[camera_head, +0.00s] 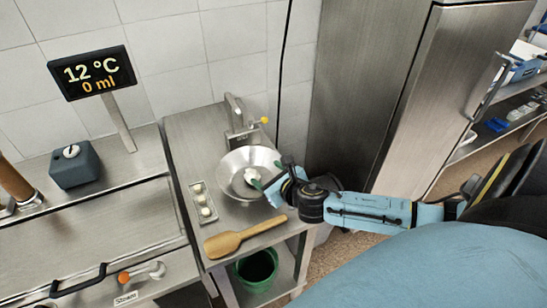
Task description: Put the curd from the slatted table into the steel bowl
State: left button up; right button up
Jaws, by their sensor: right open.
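The steel bowl (233,165) stands on the narrow steel table (184,131), below a tap. A white lump that looks like curd (251,175) shows inside the bowl. My right gripper (268,176) reaches in from the right over the bowl's right rim. A small tray (194,188) with several white pieces lies left of the bowl. I cannot make out a separate slatted table. My left gripper is out of view.
A wooden paddle (228,243) lies in front of the bowl. A tap (236,115) stands behind it. A green bucket (256,268) sits on the shelf below. A display (92,73) and a dark block (75,167) stand left. A steel cabinet (365,80) stands right.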

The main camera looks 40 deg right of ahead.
jog(key=shift+v, duration=1.25)
